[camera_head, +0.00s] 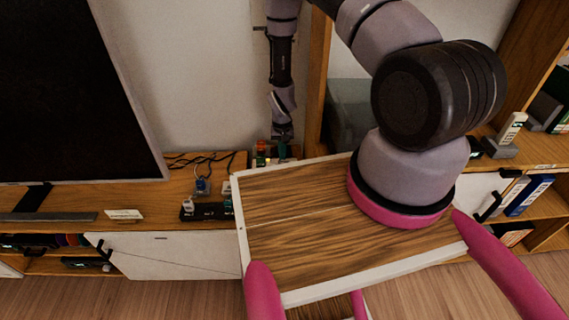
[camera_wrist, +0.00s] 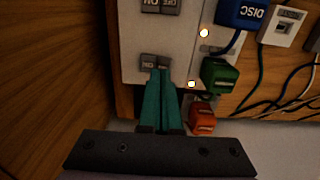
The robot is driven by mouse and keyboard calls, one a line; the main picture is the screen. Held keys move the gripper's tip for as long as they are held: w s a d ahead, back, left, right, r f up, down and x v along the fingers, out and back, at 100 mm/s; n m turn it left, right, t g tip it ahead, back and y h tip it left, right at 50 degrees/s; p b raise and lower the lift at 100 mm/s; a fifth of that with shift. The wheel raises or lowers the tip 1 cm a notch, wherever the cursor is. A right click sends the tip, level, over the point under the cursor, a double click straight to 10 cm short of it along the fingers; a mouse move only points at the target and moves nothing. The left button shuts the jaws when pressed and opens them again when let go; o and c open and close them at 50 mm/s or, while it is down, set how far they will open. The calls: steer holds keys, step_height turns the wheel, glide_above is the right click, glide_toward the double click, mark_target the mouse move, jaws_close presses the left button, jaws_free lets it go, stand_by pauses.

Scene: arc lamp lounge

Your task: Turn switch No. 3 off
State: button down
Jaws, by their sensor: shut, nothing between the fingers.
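In the wrist view a pale power strip (camera_wrist: 180,40) carries grey rocker switches marked ON and OFF. One switch (camera_wrist: 148,62) sits right at my fingertips, partly covered by them; another switch (camera_wrist: 160,6) is at the top edge. No switch number is legible, so I cannot tell which is No. 3. My gripper (camera_wrist: 160,74) has its teal fingers shut together and empty, with the tips at or just over the near switch; contact is unclear. In the head view my gripper (camera_head: 283,150) is low by the wall, behind the wooden top, and the strip is mostly hidden.
A blue plug (camera_wrist: 241,13), a green plug (camera_wrist: 219,75) and an orange plug (camera_wrist: 202,118) stand beside the switches, near two lit indicators. Cables run at right. A wooden panel (camera_wrist: 55,70) is close at left. A large screen (camera_head: 70,90) stands left in the head view.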

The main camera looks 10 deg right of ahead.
steer(key=shift+f, duration=1.2)
stand_by(0.4)
steer(key=shift+r, duration=3.55)
